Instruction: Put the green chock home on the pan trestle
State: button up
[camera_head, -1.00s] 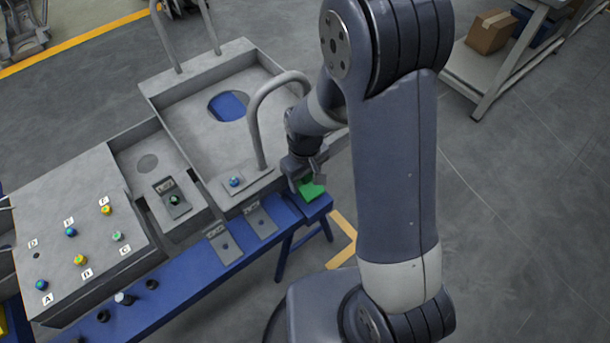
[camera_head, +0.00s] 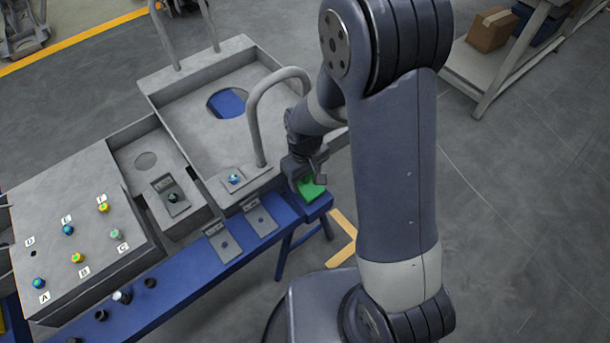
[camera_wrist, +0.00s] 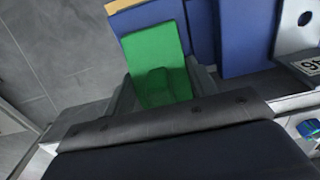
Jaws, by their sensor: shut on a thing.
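The green chock (camera_head: 312,189) is at the right end of the blue bench, just below my gripper (camera_head: 308,180). In the wrist view the chock (camera_wrist: 155,62) is a green wedge-like block with a raised part near the jaws. My gripper (camera_wrist: 155,95) is shut on it, with grey fingers on both sides. The chock lies over or against the blue bench end (camera_wrist: 180,22); I cannot tell whether it touches. The grey pan (camera_head: 170,90) with a round hole stands behind the bench. Which part is the pan trestle is not clear; the blue bench (camera_head: 190,275) runs along the pan's front.
A tall bent grey handle (camera_head: 252,115) rises close left of my gripper. Small plates with holes (camera_head: 260,221) lie on the bench. A panel with lettered coloured knobs (camera_head: 75,240) stands at the left. Open floor (camera_head: 520,200) lies to the right.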

jog(key=shift+f+b, duration=0.45)
jog(key=shift+f, duration=0.15)
dwell(0.3)
jog(key=o, duration=1.2)
jog(key=shift+r, duration=0.15)
notch_tip(320, 180, up, 11)
jog(key=shift+f+p, duration=0.15)
jog(key=shift+p, duration=0.85)
notch_tip(320, 180, down, 11)
jog(key=shift+b, duration=1)
jog(key=shift+r, duration=0.3)
jog(key=shift+f, duration=0.1)
